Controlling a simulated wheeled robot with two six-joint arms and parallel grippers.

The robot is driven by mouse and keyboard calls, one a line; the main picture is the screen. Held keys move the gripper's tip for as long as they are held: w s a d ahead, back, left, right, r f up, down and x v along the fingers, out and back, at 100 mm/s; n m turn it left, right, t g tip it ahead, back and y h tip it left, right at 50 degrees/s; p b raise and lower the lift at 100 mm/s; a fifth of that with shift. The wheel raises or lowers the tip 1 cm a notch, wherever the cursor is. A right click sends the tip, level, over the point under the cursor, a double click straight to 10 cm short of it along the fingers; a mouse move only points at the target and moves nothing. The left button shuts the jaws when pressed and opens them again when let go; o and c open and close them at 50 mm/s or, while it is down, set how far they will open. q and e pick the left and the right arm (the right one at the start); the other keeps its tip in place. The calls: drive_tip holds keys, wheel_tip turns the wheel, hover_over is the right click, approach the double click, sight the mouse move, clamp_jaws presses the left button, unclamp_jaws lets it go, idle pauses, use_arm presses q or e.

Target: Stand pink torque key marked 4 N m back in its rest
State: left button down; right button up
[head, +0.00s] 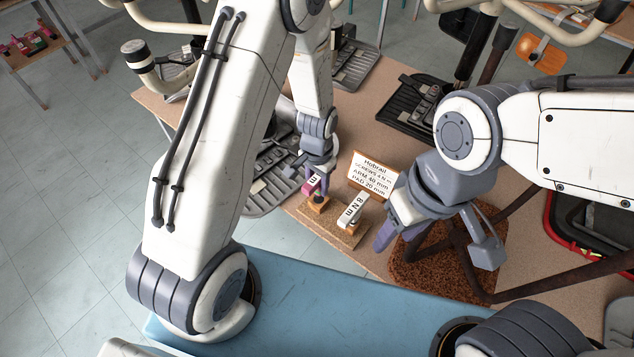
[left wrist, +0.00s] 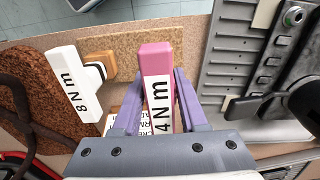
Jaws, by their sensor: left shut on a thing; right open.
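The pink torque key (head: 310,186) has a white label; in the left wrist view the key (left wrist: 156,60) reads "4 N m". My left gripper (head: 317,172) is shut on it, with a finger on each side. A small orange-brown wooden rest (head: 318,205) stands on a cork board (head: 336,233) just below the key. I cannot tell whether the key's lower end is in the rest or above it. My right gripper (head: 437,243) is open and empty over the brown mat, right of the board.
A white key (head: 352,211) marked "8 N m" stands in another wooden rest on the same board, close to the right. A sign (head: 372,174) stands behind it. A brown mat (head: 410,265) lies right. Grey ribbed plates (head: 268,192) lie left.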

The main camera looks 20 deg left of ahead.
use_arm(q)
drive_tip(key=shift+f, duration=0.15)
drive_tip(key=shift+f+b, duration=1.4)
drive_tip(key=shift+f, duration=0.4)
drive_tip(key=shift+c, duration=1.8)
unclamp_jaws()
drive_tip(key=shift+r, duration=0.1)
wheel_tip(320, 180, up, 10)
drive_tip(key=shift+r+b, duration=0.25)
drive_tip(key=shift+b, duration=0.2)
drive_tip(key=s+d+r+m, duration=0.1)
drive_tip(key=s+d+r, duration=0.1)
drive_tip(key=s+r, duration=0.2)
drive_tip(key=s+d+r+m, duration=0.1)
drive_tip(key=s+d+r, duration=0.2)
drive_tip(key=s, duration=0.6)
drive_tip(key=s+d+r+m+h, duration=0.1)
drive_tip(key=s+d+r, duration=0.2)
drive_tip(key=s+r, duration=0.2)
drive_tip(key=shift+s+r, duration=0.35)
drive_tip(key=shift+s, duration=0.75)
